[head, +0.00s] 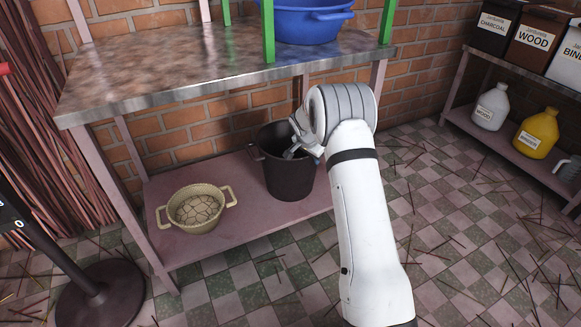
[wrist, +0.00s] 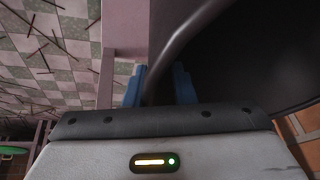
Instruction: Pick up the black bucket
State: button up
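The black bucket (head: 289,182) stands upright on the lower pink shelf (head: 238,172) of the metal-topped table. My gripper (head: 303,155) is at the right side of the bucket's rim in the head view. In the wrist view, the bucket's dark inside (wrist: 245,65) fills the upper right. The two blue fingers of my gripper (wrist: 160,85) stand apart, with the bucket's grey rim running between them. A gap shows between the rim and the right finger. My wrist hides part of the rim in the head view.
A beige two-handled pot (head: 197,208) stands left of the bucket on the same shelf. The metal tabletop (head: 170,75) lies above, with a blue basin (head: 305,22) on it. A shelf with jugs (head: 535,133) is at right. Thin sticks litter the checkered floor.

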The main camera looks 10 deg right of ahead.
grip_shut()
dwell(1.2)
